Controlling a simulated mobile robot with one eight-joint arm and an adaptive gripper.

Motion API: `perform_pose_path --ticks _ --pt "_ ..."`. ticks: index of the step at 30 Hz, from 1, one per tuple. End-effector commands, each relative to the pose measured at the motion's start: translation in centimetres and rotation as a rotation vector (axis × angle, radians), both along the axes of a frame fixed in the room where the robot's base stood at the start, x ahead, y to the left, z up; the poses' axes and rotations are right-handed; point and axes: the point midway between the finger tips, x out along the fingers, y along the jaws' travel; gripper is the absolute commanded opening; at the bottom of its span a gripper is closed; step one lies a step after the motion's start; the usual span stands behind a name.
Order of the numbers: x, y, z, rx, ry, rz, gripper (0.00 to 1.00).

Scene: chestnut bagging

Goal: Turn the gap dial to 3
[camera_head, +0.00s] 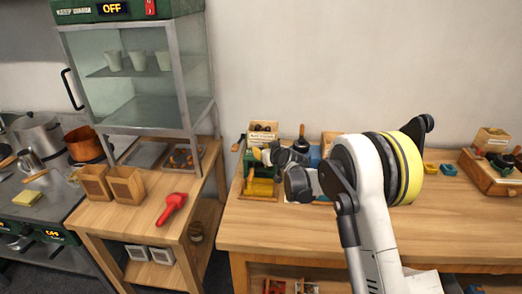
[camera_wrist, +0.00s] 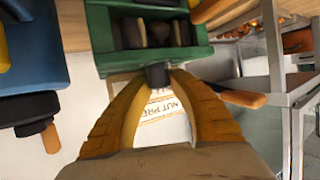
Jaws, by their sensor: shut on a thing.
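In the wrist view, the yellow fingers of my gripper (camera_wrist: 158,80) close on a small black knob (camera_wrist: 157,75), which looks like the gap dial. The knob sits on the wall of a green machine (camera_wrist: 195,53) with brown nuts in its open top. A label with partly hidden lettering, "NUT PRE", shows behind the fingers. No dial number or pointer mark can be read.
A wooden box of nuts (camera_head: 262,132) stands behind my gripper, and a yellow item (camera_head: 260,187) lies in front of it. A blue object (camera_wrist: 35,55) is close at the left in the wrist view. The front of the workbench (camera_head: 290,228) is clear.

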Motion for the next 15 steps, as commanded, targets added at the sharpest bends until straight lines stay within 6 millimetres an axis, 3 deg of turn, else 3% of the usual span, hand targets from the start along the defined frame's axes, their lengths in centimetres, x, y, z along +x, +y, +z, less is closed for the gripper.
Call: perform_pose_path --ticks 1,2,4,15 --pt "-0.02 -0.1 -0.13 -0.002 0.001 0.0 0.0" --pt "-0.02 -0.1 -0.13 -0.002 0.001 0.0 0.27" --pt "-0.02 -0.09 -0.13 -0.002 0.001 0.0 0.49" --pt "0.02 -0.08 -0.01 -0.002 -0.001 -0.008 0.49"
